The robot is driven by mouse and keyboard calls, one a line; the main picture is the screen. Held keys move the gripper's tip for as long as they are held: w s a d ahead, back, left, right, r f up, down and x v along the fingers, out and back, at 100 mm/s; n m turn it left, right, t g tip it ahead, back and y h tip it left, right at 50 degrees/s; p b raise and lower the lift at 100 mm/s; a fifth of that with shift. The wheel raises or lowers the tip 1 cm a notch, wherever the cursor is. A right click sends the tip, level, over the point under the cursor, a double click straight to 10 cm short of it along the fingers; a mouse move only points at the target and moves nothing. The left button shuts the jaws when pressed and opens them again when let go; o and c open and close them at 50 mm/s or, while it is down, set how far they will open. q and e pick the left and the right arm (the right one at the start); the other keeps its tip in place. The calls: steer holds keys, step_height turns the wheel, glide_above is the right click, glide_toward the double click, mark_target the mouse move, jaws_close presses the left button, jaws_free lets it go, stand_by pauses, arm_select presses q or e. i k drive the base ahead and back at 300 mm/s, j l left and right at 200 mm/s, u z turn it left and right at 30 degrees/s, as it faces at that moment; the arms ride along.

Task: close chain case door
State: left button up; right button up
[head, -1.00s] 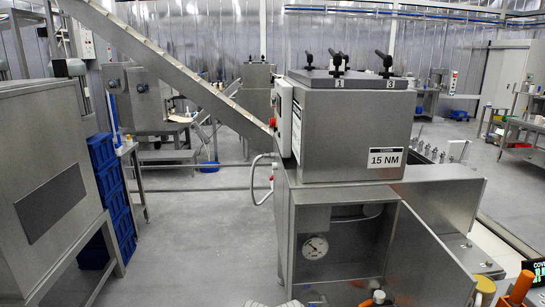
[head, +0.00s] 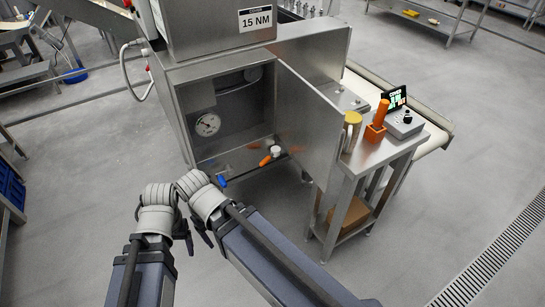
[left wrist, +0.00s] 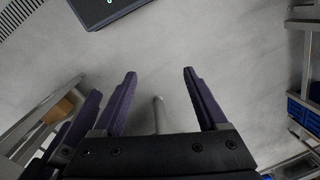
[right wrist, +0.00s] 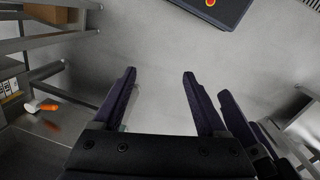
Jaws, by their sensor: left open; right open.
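The chain case (head: 232,110) is the lower steel cabinet, with a dial gauge (head: 208,124) inside. Its flat steel door (head: 305,130) stands wide open, swung out to the right. A blue-handled part (head: 222,181) and an orange-handled part (head: 266,160) show at the bottom of the opening. Both my arms are in front of the case in the head view, with their wrists close together. In its wrist view, my left gripper (left wrist: 158,72) is open and empty above the floor. My right gripper (right wrist: 160,70) is open and empty too. Neither touches the door.
The floor in front is clear.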

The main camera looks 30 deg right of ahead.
mark_target(310, 125)
steer(key=l+u, duration=0.1)
steer(key=l, duration=0.35)
steer(key=k+l, duration=0.1)
steer(key=l, duration=0.35)
steer(key=k+l+u, duration=0.15)
steer(key=l, duration=0.75)
steer(key=k+l+u, duration=0.15)
steer(key=l, duration=0.3)
steer(key=l+u, duration=0.1)
steer(key=l, duration=0.3)
steer(key=k+l, duration=0.2)
steer(key=l, duration=0.25)
steer(key=k+l+u, duration=0.15)
steer(key=l, duration=0.25)
